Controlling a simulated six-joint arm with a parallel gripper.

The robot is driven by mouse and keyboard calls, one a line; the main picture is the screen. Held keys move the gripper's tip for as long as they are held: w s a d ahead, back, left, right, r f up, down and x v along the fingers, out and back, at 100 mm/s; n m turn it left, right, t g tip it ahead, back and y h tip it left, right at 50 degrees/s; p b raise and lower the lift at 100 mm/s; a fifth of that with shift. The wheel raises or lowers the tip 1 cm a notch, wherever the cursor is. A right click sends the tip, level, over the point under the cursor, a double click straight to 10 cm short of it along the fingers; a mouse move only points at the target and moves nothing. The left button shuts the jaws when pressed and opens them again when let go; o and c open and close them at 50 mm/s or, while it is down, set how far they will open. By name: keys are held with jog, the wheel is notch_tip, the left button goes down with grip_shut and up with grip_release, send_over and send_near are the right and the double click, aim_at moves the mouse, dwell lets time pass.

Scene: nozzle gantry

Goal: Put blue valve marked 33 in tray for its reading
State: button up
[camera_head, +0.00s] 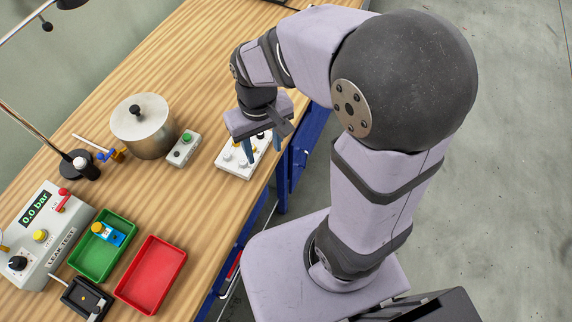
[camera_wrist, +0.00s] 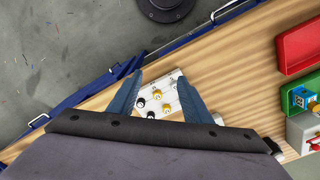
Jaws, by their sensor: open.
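A blue valve (camera_head: 113,238) with a yellow knob lies in the green tray (camera_head: 84,262); it also shows in the wrist view (camera_wrist: 303,97). Its label is too small to read for sure. A red tray (camera_head: 150,275) stands beside it, empty. The leak tester (camera_head: 37,236) shows 0.0 bar on its display. My gripper (camera_head: 263,152) is open, pointing down over a white block (camera_head: 232,168) near the table edge. In the wrist view, white, yellow and black round parts sit on this block (camera_wrist: 172,100) between and below my fingers.
A metal pot-like cylinder (camera_head: 146,128) with a black knob and a small box with a green button (camera_head: 184,149) stand left of my gripper. A small blue and orange item (camera_head: 117,155) lies by the lamp base (camera_head: 81,165). A black fixture (camera_head: 86,299) stands before the trays.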

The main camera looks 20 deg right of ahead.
jog(key=s+d+f+m, duration=0.1)
jog(key=s+d+f, duration=0.1)
jog(key=s+d, duration=0.3)
jog(key=shift+s+m, duration=0.3)
jog(key=shift+s, duration=0.35)
jog(key=shift+f, duration=0.1)
dwell(0.6)
